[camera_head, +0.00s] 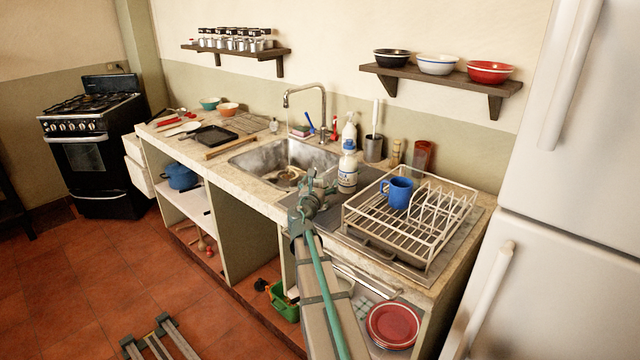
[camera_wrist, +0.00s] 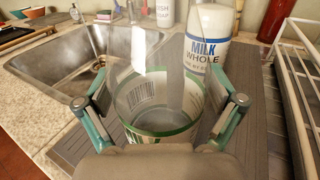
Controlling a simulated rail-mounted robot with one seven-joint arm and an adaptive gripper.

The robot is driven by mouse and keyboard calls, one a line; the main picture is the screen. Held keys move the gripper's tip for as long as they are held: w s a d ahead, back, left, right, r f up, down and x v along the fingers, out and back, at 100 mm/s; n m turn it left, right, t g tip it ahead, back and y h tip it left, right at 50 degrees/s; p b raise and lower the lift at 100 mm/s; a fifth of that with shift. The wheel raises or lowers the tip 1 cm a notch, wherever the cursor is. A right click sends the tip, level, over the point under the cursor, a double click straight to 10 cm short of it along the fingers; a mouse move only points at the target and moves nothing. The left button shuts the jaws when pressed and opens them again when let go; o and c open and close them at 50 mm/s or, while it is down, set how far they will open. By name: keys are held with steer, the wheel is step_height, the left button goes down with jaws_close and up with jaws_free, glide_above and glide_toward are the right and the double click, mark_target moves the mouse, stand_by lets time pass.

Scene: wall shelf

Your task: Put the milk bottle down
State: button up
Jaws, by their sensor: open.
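The milk bottle (camera_head: 347,172) is white with a blue cap and stands upright on the counter, just right of the sink. In the wrist view its lower body and label, reading "MILK WHOLE" (camera_wrist: 208,38), show beyond my gripper and to the right; its top is cut off. My gripper (camera_head: 316,188) is open in front of the bottle. In the wrist view, a hollow-looking cylinder with a barcode and green rim (camera_wrist: 150,130) shows between the spread fingers of my gripper (camera_wrist: 160,100). I cannot tell whether the fingers touch it.
The sink (camera_head: 283,160) lies left of the bottle. A white dish rack (camera_head: 432,250) with a blue mug (camera_head: 397,192) stands at right. A shelf with bowls (camera_head: 440,84) hangs above.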

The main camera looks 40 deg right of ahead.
steer(key=shift+r, duration=0.25)
steer(key=b+v, duration=0.1)
steer(key=v, duration=1.1)
steer(key=shift+f, duration=0.1)
